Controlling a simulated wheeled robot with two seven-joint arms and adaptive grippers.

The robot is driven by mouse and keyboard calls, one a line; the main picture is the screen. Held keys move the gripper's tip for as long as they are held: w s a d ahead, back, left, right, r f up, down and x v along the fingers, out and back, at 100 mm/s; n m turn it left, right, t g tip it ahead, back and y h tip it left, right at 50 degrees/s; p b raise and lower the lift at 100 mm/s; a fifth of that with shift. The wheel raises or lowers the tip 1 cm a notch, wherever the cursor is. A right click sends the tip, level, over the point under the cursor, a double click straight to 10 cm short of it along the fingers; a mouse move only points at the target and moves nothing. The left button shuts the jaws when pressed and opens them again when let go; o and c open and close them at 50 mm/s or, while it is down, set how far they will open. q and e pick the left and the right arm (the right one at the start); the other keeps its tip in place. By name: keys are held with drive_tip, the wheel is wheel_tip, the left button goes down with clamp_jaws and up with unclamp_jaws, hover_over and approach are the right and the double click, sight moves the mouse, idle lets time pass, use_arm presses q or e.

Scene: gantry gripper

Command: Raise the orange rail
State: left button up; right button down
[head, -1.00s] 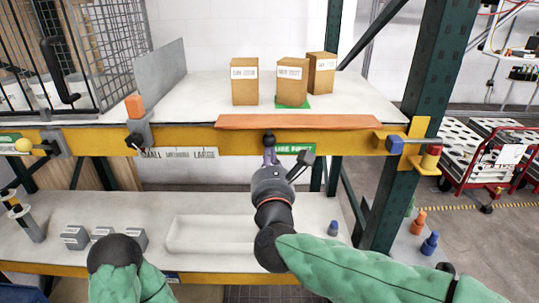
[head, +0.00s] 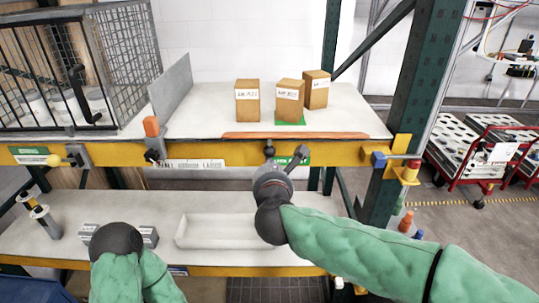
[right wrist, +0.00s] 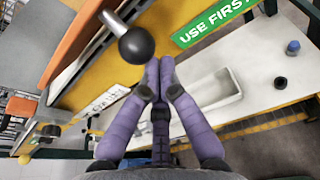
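The orange rail (head: 295,135) lies along the front edge of the upper shelf, just above the yellow beam (head: 230,153). It shows as a thin strip in the head view and as a tilted orange band at upper left in the right wrist view (right wrist: 85,38). A black ball knob (head: 269,150) sits below it at the beam. My right gripper (right wrist: 159,62) has its purple fingers together just below the knob (right wrist: 138,45), with nothing seen between them; contact with the knob is unclear. My left arm is low at left, its gripper hidden.
Cardboard boxes (head: 290,100) stand on the upper shelf behind the rail. An orange-handled latch (head: 152,128) is at left, a blue-ended bolt (head: 379,160) at right. A white tray (head: 190,243) sits on the lower shelf. A green sign (right wrist: 215,20) is beside the knob.

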sight(269, 152)
drive_tip(key=r+g+p, duration=0.1)
drive_tip(key=p, duration=0.2)
drive_tip(key=r+g+p, duration=0.1)
drive_tip(key=r+p, duration=0.1)
drive_tip(key=p, duration=0.2)
drive_tip(key=shift+s+r, duration=0.3)
drive_tip(key=shift+s, duration=0.1)
drive_tip(key=shift+r, duration=0.3)
wheel_tip(269, 152, up, 2)
drive_tip(key=shift+r+p, duration=0.1)
drive_tip(key=shift+p, duration=0.45)
drive_tip(key=r, duration=0.1)
drive_tip(key=w+r+p, duration=0.1)
drive_tip(key=r, duration=0.2)
drive_tip(key=shift+w+p, duration=0.25)
drive_tip(key=shift+p, duration=0.1)
drive_tip(key=shift+f, duration=0.2)
drive_tip(key=shift+f, duration=0.1)
